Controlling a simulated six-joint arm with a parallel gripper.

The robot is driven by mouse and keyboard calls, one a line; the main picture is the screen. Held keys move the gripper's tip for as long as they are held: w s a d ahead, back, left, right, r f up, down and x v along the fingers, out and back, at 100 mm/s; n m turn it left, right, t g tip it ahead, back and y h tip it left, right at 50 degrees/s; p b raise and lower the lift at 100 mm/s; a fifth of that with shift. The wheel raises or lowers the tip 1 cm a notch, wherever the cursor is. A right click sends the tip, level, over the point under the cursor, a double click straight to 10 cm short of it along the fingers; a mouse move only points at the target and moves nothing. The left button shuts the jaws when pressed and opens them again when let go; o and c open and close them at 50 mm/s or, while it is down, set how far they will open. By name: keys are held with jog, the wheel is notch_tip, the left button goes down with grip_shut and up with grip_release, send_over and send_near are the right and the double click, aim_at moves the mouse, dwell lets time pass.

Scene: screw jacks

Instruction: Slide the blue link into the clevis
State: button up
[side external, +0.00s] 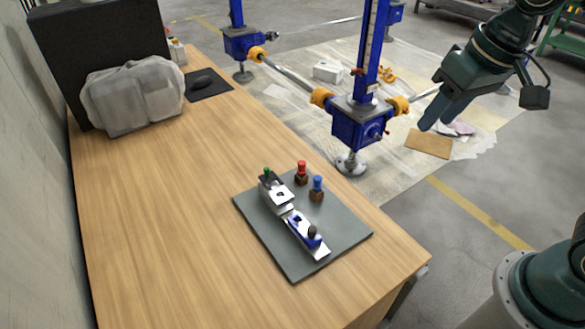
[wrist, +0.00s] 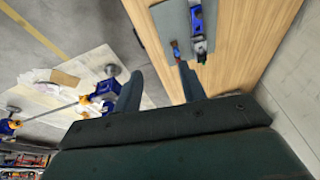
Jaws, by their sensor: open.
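The blue link (side external: 303,228) lies on a silver plate on the grey mat (side external: 339,240), with a dark knob at its near end. The silver clevis (side external: 279,195) sits in line behind it, with a green knob at its far end. The link's far end is close to the clevis; I cannot tell whether they touch. The link also shows near the top of the wrist view (wrist: 196,20). My gripper (side external: 437,122) is high to the right of the table, well away from both parts. In the wrist view its fingers (wrist: 160,70) are apart and empty.
A red-topped peg (side external: 301,172) and a blue-topped peg (side external: 317,189) stand on the mat beside the clevis. A blue screw jack (side external: 358,125) stands beyond the table's edge. A covered grey object (side external: 133,95) is at the back. The table's left part (side external: 160,220) is clear.

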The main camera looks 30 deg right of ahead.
jog(key=w+a+f+m+g, duration=0.1)
jog(key=w+a+f+g, duration=0.1)
jog(key=w+a+f, duration=0.5)
jog(key=m+g, duration=0.1)
jog(key=g, duration=0.1)
send_over(312, 229)
notch_tip(312, 229, down, 8)
jog(key=f, duration=0.1)
jog(key=shift+r+h, duration=0.25)
jog(key=shift+h, duration=0.05)
notch_tip(312, 229, down, 14)
jog(key=shift+r, duration=0.1)
grip_shut()
